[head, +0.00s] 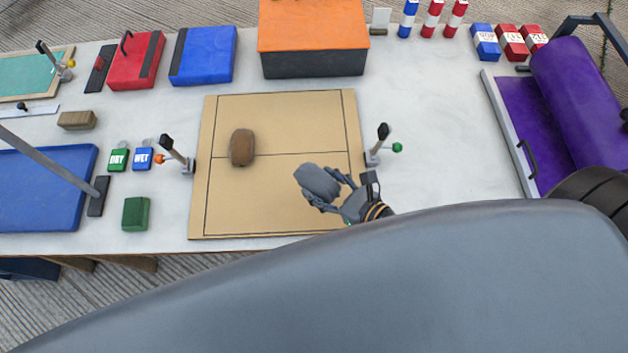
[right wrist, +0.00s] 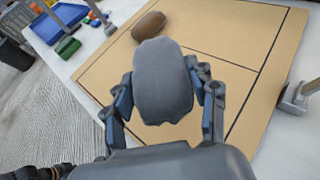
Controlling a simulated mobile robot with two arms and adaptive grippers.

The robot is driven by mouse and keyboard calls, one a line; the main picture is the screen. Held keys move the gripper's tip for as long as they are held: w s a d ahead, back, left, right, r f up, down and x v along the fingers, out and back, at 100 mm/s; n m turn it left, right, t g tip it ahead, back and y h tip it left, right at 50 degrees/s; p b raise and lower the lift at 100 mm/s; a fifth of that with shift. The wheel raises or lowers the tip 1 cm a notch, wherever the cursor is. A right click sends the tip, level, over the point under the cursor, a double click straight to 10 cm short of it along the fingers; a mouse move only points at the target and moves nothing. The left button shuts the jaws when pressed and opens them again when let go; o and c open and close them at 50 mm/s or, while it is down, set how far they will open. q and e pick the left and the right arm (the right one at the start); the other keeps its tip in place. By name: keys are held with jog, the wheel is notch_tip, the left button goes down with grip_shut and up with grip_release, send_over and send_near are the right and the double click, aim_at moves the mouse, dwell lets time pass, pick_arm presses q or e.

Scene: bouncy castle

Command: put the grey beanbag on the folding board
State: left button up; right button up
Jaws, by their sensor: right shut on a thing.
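The grey beanbag (head: 317,181) is held between the fingers of my right gripper (head: 325,190), over the lower right part of the folding board. In the right wrist view the beanbag (right wrist: 162,82) sits between the two fingers of the gripper (right wrist: 165,100). I cannot tell whether its underside touches the board. The folding board (head: 290,190) is tan with dark lines and lies flat on the table. A brown beanbag (head: 242,147) lies on its left half; it also shows in the right wrist view (right wrist: 149,25). My left gripper is not in view.
Clamps stand at the board's left (head: 178,155) and right (head: 378,145) edges. An orange-topped box (head: 312,35) is behind it. A green block (head: 136,213) and a blue tray (head: 45,205) lie left. A purple roll (head: 577,100) is at right. The table right of the board is clear.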

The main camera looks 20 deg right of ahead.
aim_at(315, 181)
jog(key=w+f, duration=0.2)
jog(key=f, duration=0.1)
jog(key=w+f+b, duration=0.1)
jog(key=w+f, duration=0.1)
jog(key=shift+a, duration=0.25)
jog(key=shift+w+f+b, duration=0.1)
jog(key=shift+f+b, duration=0.55)
jog(key=shift+f, duration=1)
jog(key=shift+f, duration=0.1)
jog(key=shift+f, duration=0.15)
jog(key=o, duration=1.6)
